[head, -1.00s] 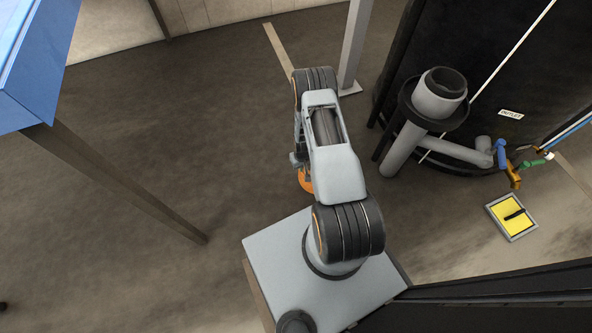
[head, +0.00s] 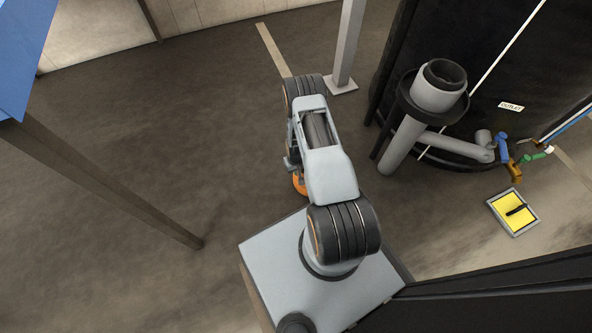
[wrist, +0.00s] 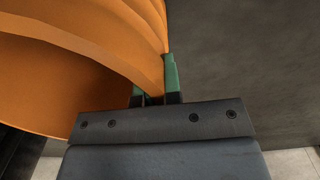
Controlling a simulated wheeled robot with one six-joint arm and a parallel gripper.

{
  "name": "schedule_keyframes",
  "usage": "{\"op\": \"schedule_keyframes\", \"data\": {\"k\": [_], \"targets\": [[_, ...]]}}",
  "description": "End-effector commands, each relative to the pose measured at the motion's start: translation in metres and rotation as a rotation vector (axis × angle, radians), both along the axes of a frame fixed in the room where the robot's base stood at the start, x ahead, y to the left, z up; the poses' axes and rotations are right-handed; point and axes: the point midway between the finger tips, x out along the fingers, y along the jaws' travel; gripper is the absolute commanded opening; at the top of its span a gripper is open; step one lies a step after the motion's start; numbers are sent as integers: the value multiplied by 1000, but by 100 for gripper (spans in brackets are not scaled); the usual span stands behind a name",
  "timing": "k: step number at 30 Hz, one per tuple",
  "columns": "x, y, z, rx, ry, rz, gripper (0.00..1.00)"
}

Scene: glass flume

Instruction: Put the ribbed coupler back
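The ribbed coupler (wrist: 75,55) is a large orange ring-like piece filling the upper left of the wrist view, with ridges along its outside. My gripper (wrist: 154,86) has green fingertips on either side of the coupler's wall and is shut on it. In the head view only a small orange part of the coupler (head: 299,184) shows beside my arm, above the floor. My arm hides the rest of it and my gripper there.
A grey upright pipe (head: 436,92) with a black collar stands by the dark tank (head: 500,60) at right. A yellow tray (head: 515,211) lies on the floor. A grey post (head: 347,45) and a blue-topped table (head: 25,45) stand nearby. Floor left of my arm is clear.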

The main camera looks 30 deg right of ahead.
Motion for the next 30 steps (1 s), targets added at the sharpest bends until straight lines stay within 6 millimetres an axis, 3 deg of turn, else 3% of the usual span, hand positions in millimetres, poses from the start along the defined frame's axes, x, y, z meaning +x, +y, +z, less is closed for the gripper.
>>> {"op": "schedule_keyframes", "data": {"k": [2,11,20,23,30], "targets": [[1,0,-3,0,-1,1,0],[0,1,-2,0,0,3,30],[0,1,1,0,0,2,30],[1,1,13,0,-1,2,30],[1,1,61,0,-2,2,30]]}}
